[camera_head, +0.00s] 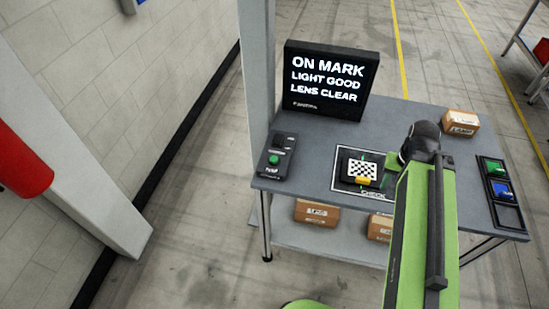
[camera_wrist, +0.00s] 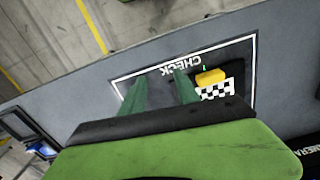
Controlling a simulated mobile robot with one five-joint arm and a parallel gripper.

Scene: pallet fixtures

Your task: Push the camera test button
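A dark control box (camera_head: 277,155) with a round green button (camera_head: 273,159) stands at the left end of the grey table. A dark screen (camera_head: 330,79) behind it reads "ON MARK, LIGHT GOOD, LENS CLEAR". A dark piece with a checkered plate (camera_head: 362,169) and a yellow block (camera_head: 362,181) sits inside the white CHECK outline. The yellow block also shows in the wrist view (camera_wrist: 211,77). My gripper (camera_head: 393,165) is just right of the checkered piece, well right of the green button. In the wrist view its fingers (camera_wrist: 160,76) are apart with nothing between them.
A cardboard box (camera_head: 460,123) stands at the table's back right. A dark tray (camera_head: 502,188) with a green and a blue item lies at the right end. Boxes (camera_head: 317,212) sit on the lower shelf (camera_head: 340,240). A pale post (camera_head: 258,70) rises at the table's left.

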